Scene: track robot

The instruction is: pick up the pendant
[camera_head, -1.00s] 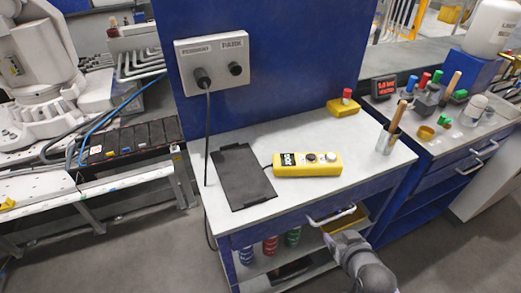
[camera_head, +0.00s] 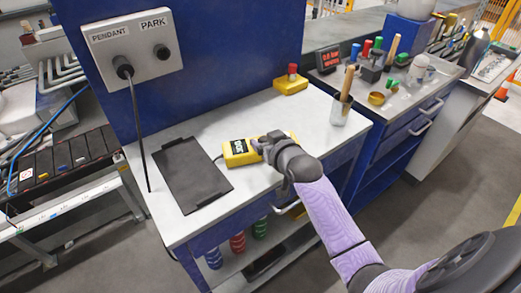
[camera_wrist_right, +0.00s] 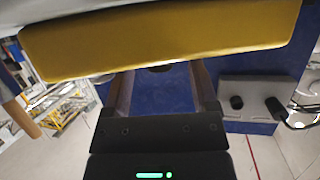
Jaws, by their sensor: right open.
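The pendant (camera_head: 238,154) is a yellow box with a small dark display, lying on the white bench top in the head view. My right gripper (camera_head: 266,143) is at its right part and hides its buttons. In the right wrist view the pendant (camera_wrist_right: 165,42) fills the top as a wide yellow bar, very close. The fingers of my right gripper (camera_wrist_right: 162,82) stand apart below it, with nothing held between them. Whether they touch the pendant cannot be told. My left gripper is not in view.
A black mat (camera_head: 192,174) lies left of the pendant. A wall panel (camera_head: 130,50) marked PENDANT and PARK has a cable hanging from it. A yellow box with a red button (camera_head: 291,81) and a cup (camera_head: 340,110) with a wooden handle stand behind, to the right.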

